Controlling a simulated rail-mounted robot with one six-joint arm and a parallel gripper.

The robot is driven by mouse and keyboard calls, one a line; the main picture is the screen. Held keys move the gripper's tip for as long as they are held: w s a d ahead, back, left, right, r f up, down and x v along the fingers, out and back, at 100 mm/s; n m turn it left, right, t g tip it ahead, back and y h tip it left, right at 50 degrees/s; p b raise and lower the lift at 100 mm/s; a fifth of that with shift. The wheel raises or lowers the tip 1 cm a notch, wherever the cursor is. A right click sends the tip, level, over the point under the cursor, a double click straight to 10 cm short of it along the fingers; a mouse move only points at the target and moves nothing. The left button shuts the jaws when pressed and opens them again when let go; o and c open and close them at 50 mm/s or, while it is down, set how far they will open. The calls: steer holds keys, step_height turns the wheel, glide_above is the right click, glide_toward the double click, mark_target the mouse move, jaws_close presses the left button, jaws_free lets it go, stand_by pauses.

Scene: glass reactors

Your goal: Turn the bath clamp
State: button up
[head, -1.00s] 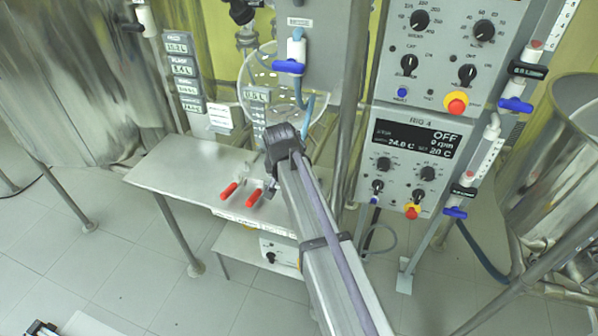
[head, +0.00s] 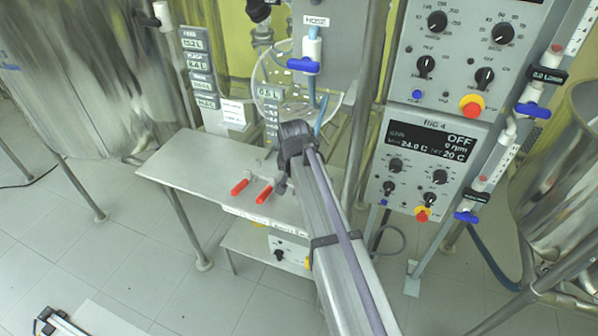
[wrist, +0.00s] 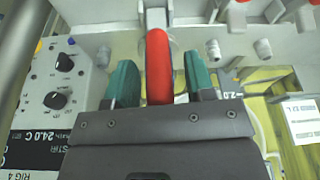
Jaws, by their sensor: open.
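In the wrist view, a red clamp handle (wrist: 159,66) stands between the two green fingers of my gripper (wrist: 161,80). Which clamp is the bath clamp is not marked clearly.
Grey pegs, one of them left (wrist: 103,56), flank the handle. The control panel (head: 434,140) with knobs and a display is to the right. A glass vessel (head: 270,75) is behind the bench. Steel tanks stand at both sides.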

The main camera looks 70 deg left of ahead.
steer(key=p+v, duration=1)
steer(key=shift+r, duration=0.4)
steer(key=shift+s+d, duration=0.1)
